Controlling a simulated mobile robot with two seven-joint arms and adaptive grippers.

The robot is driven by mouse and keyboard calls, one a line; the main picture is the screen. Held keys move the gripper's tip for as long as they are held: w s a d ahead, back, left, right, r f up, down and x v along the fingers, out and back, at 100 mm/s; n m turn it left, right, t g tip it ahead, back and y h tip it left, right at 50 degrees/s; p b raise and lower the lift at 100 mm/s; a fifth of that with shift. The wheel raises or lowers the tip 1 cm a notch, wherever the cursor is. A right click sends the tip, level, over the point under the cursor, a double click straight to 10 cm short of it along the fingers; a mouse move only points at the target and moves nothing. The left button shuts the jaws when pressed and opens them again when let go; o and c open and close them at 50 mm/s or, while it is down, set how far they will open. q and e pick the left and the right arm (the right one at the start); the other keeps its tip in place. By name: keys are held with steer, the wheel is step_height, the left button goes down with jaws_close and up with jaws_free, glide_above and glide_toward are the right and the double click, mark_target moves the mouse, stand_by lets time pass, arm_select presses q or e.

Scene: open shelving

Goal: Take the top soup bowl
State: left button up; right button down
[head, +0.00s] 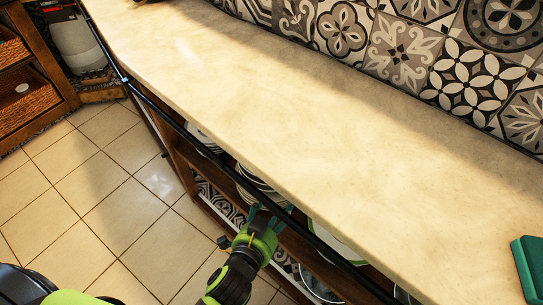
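Under the counter, a stack of white bowls or plates (262,190) stands on the open shelf, partly hidden by the counter edge. I cannot make out the top soup bowl separately. My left gripper (270,209) is at the shelf's front, just below and in front of this stack. Its teal fingers look spread apart, with nothing clearly between them. Whether a finger touches the stack cannot be told. My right gripper is not in view.
The pale countertop (260,100) overhangs the shelf, with a dark rail (180,125) along its front. More white dishes (205,137) stand left on the shelf, and a green-rimmed plate (335,243) right. The tiled floor (110,210) is clear.

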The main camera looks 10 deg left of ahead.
arm_select(q)
steer(key=r+x, duration=0.1)
steer(key=x, duration=0.3)
steer(key=r+x, duration=0.1)
steer(key=x, duration=0.4)
steer(key=w+r+b+x, duration=0.1)
steer(key=x, duration=0.4)
steer(key=shift+w+d, duration=0.1)
steer(key=shift+w, duration=0.25)
jaws_close()
steer(key=shift+r, duration=0.15)
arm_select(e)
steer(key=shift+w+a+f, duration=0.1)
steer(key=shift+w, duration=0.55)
